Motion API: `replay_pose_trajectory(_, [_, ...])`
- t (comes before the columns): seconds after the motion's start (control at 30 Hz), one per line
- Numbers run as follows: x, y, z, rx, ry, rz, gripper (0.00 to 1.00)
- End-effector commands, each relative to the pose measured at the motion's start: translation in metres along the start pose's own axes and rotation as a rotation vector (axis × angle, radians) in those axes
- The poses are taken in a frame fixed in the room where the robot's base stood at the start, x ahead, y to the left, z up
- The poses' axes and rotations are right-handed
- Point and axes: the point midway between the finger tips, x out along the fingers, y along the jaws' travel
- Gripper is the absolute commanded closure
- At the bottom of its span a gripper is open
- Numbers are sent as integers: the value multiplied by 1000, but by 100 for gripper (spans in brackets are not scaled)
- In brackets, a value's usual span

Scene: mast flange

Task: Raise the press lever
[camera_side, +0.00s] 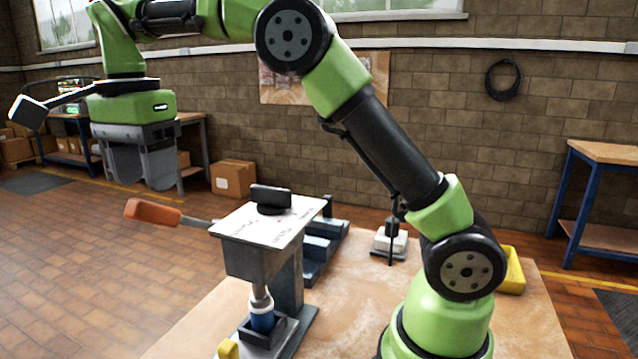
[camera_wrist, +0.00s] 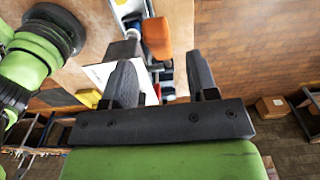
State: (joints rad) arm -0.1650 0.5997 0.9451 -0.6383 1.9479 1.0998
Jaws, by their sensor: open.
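The press (camera_side: 262,262) stands at the left part of the wooden table, with a pale top plate and a black knob on it. Its lever sticks out to the left and ends in an orange handle (camera_side: 152,212), about level, sloping slightly. My gripper (camera_side: 143,180) is above the handle, fingers pointing down, open and apart from it. In the wrist view, the orange handle (camera_wrist: 157,38) shows beyond the gap between the fingers of my gripper (camera_wrist: 160,75). The lever's pivot is hidden behind the press head.
A blue cylinder (camera_side: 262,317) sits under the press ram. A blue-grey stepped block (camera_side: 318,250) is behind the press, and a small stand with a white block (camera_side: 390,243) is farther right. A yellow object (camera_side: 513,270) lies beyond my arm. The space around the handle is free.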

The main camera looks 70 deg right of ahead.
Motion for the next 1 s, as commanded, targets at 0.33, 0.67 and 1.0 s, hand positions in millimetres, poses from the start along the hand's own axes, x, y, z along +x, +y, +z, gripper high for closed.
replay_pose_trajectory(0.33, [-31,0,0,1,-3,-1,47])
replay_pose_trajectory(0.67, [-50,19,-10,-156,-3,-43,47])
replay_pose_trajectory(1.0, [-66,55,-22,-417,-2,-133,47])
